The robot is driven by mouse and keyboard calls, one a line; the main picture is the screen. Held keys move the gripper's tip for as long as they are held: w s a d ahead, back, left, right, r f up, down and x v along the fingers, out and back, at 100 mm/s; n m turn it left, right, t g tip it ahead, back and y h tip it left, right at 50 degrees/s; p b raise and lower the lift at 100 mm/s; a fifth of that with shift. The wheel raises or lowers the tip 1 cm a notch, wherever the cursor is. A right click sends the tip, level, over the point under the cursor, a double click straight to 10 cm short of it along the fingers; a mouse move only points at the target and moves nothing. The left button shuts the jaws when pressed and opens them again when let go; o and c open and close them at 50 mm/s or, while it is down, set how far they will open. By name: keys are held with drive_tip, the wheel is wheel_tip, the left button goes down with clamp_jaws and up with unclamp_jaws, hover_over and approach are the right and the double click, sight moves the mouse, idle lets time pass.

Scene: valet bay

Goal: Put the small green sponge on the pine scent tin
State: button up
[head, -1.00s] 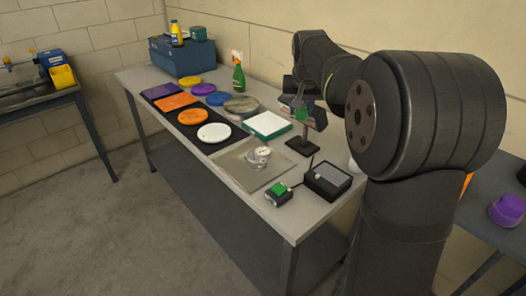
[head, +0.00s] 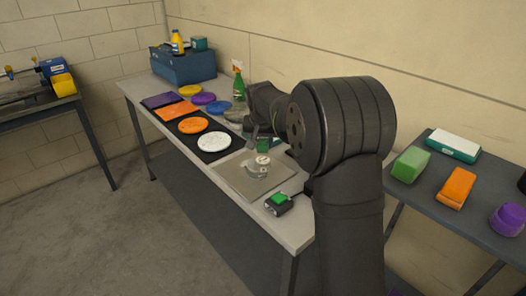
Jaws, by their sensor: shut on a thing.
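The small green sponge (head: 263,145) is between the jaws of my gripper (head: 259,139), which is shut on it. A round silvery-white tin (head: 256,171), likely the pine scent tin, stands on a grey square plate (head: 233,181) on the bench. The sponge shows just above and behind the tin's top in the head view. I cannot tell whether they touch. My arm hides part of the bench behind the gripper.
A small black box with a green top (head: 279,203) sits near the bench's front corner. Coloured discs, including a white one (head: 214,142), lie to the left. A green bottle (head: 238,83) stands behind. A larger green block (head: 410,165) is on the right table.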

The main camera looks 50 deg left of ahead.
sight(263, 151)
drive_tip(key=shift+f, duration=1.8)
drive_tip(key=shift+f, duration=0.1)
drive_tip(key=o, duration=0.9)
drive_tip(key=shift+o, duration=0.2)
drive_tip(key=shift+r, duration=0.45)
drive_tip(key=v, duration=1.1)
drive_tip(key=shift+s+d, duration=0.15)
